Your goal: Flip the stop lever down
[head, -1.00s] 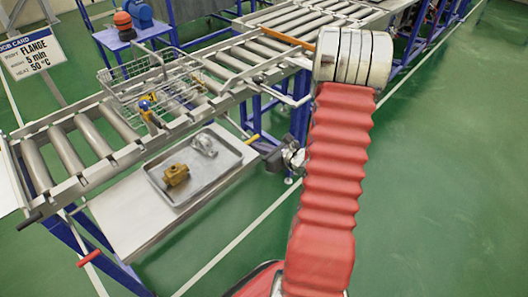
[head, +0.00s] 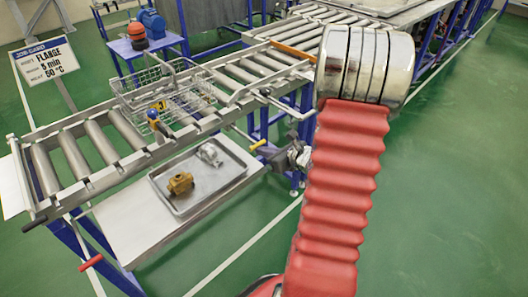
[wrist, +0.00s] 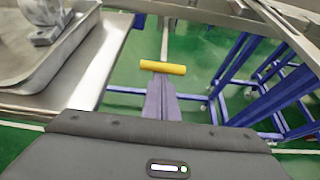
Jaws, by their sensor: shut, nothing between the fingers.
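A lever with a yellow grip (head: 258,144) sticks out at the front side of the roller conveyor, just right of the tray. I take it for the stop lever. Its yellow grip (wrist: 163,67) lies crosswise just beyond my fingertips in the wrist view. My gripper (head: 281,157) is beside it, to its right in the head view. In the wrist view my gripper (wrist: 160,84) is shut and empty, pointing at the grip. Whether the fingertips touch it I cannot tell. The lever's pivot is hidden.
A metal tray (head: 158,188) with a brass part (head: 180,183) and a silver part (head: 210,154) lies on the side shelf. A wire basket (head: 127,97) stands on the roller conveyor (head: 100,143). A red handle (head: 91,262) is at the near left. Green floor is clear at right.

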